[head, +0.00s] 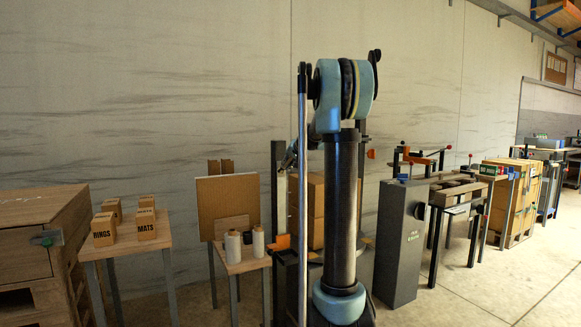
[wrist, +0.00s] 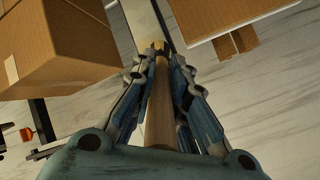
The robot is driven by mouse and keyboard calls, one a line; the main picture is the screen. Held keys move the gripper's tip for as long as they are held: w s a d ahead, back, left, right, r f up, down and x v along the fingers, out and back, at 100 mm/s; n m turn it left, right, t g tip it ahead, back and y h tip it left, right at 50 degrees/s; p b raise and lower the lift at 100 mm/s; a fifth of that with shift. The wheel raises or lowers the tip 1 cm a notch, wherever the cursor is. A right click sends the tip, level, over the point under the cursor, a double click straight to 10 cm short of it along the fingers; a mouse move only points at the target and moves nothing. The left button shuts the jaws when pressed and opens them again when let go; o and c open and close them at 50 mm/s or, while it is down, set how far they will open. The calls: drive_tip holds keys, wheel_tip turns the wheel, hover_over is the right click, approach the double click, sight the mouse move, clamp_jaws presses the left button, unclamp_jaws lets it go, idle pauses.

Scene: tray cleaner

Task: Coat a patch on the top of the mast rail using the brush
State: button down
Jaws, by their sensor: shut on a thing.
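In the wrist view my gripper (wrist: 158,70) is shut on the wooden handle (wrist: 160,110) of the brush, which points away from the camera. A brass-coloured part (wrist: 159,46) shows at its far end; the bristles are not clear. A pale, straight rail (wrist: 148,18) lies beyond the brush end; it may be the mast rail. Whether the brush touches it cannot be told. In the head view a dark upright post (head: 279,170) stands left of my arm, which hides most of the gripper and the brush.
In the head view, white spools (head: 258,241) stand on a small table, a grey cabinet (head: 400,240) stands right, and labelled boxes (head: 146,224) stand left.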

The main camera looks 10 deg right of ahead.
drive_tip(key=shift+s+a+r, duration=0.15)
drive_tip(key=shift+a+r, duration=0.3)
drive_tip(key=shift+r, duration=0.25)
drive_tip(key=d, duration=0.2)
drive_tip(key=w+d, duration=0.1)
drive_tip(key=d, duration=0.1)
idle(0.3)
drive_tip(key=shift+s, duration=0.1)
drive_tip(key=shift+s+d, duration=0.3)
drive_tip(key=shift+s, duration=0.6)
drive_tip(key=shift+s+d, duration=0.25)
drive_tip(key=shift+s, duration=0.7)
drive_tip(key=shift+s+d, duration=0.3)
drive_tip(key=shift+s, duration=0.6)
drive_tip(key=s, duration=0.1)
drive_tip(key=s+d, duration=0.1)
drive_tip(key=s, duration=0.1)
